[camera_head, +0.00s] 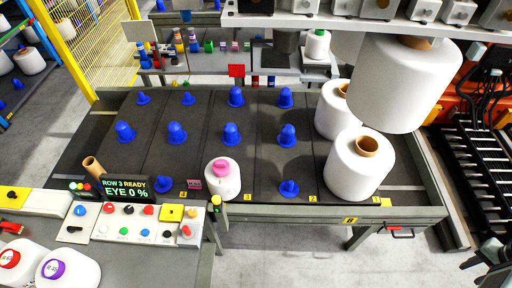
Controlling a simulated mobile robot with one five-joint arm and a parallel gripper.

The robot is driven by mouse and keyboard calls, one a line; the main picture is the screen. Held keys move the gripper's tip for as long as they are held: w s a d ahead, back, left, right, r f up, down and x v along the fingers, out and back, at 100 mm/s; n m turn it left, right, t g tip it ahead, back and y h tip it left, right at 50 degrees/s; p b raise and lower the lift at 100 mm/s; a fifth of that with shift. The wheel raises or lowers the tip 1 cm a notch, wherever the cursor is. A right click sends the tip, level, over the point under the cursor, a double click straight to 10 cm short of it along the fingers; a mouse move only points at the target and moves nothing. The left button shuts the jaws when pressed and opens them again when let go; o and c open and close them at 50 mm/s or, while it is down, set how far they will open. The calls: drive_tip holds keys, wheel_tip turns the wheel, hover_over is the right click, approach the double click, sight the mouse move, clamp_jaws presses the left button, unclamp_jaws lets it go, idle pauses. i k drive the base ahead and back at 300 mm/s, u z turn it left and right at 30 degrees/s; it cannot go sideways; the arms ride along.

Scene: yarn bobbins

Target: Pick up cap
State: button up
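Which cap the task means is not clear from this view. A pink cap (221,168) sits on top of a small white bobbin (223,186), which stands near the front edge of the dark table (255,197). A red cap (9,259) and a purple cap (54,269) sit on white bobbins at the lower left. A green cap (319,32) tops a white bobbin at the back. I cannot make out my gripper in this view.
Several blue pegs (176,133) stand in rows on the table. Large white bobbins (359,165) crowd its right end, one hanging (405,85) above. A button panel (130,221) and display (125,188) sit front left. A yellow fence (75,45) stands behind.

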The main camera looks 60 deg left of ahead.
sight(221, 167)
drive_tip(key=i, duration=0.6)
drive_tip(key=u, duration=2.7)
drive_tip(key=i, duration=0.8)
drive_tip(key=u, duration=2.15)
